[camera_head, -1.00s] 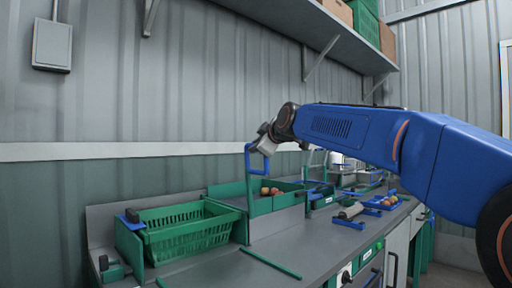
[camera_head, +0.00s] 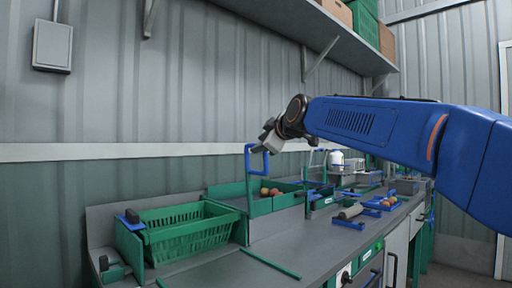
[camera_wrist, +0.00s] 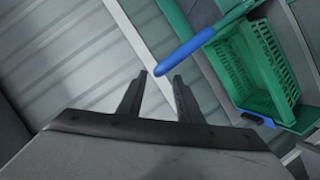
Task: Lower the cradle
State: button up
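A green slatted crate (camera_head: 190,236) sits in a green holder, likely the cradle (camera_head: 130,245), at the bench's left end. It also shows in the wrist view (camera_wrist: 262,70). A blue looped handle (camera_head: 248,160) stands on a green upright post to the right of the crate. In the wrist view a blue bar (camera_wrist: 195,45) has its rounded end just beyond and between my fingertips. My gripper (camera_wrist: 160,78) is open, with a gap between its two dark fingers and nothing held. In the head view it is above and close to the handle (camera_head: 266,140); contact cannot be told.
A green tray (camera_head: 287,200) with several tomatoes stands behind the post. A grey-handled tool (camera_head: 350,212) and blue holders with tomatoes (camera_head: 384,203) lie farther right. A green bar (camera_head: 270,263) lies on the bench front. A shelf (camera_head: 300,30) runs above.

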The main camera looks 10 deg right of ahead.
jog(key=v, duration=1.2)
jog(key=shift+s, duration=0.3)
jog(key=s+d+f+m+g+h, duration=0.1)
jog(key=s+d+f+m+g, duration=0.2)
jog(key=s+f, duration=0.7)
jog(key=s+d+f+m+g+h, duration=0.2)
jog(key=s+d+f+m, duration=0.3)
jog(key=f, duration=2)
jog(key=s+d+f+m+g+h, duration=0.1)
jog(key=s+d+f+m+g, duration=0.3)
jog(key=s+f, duration=1.3)
jog(key=shift+d+f+m+h, duration=0.2)
jog(key=shift+d+m+h, duration=0.2)
jog(key=shift+m, duration=0.6)
jog(key=shift+s, duration=0.1)
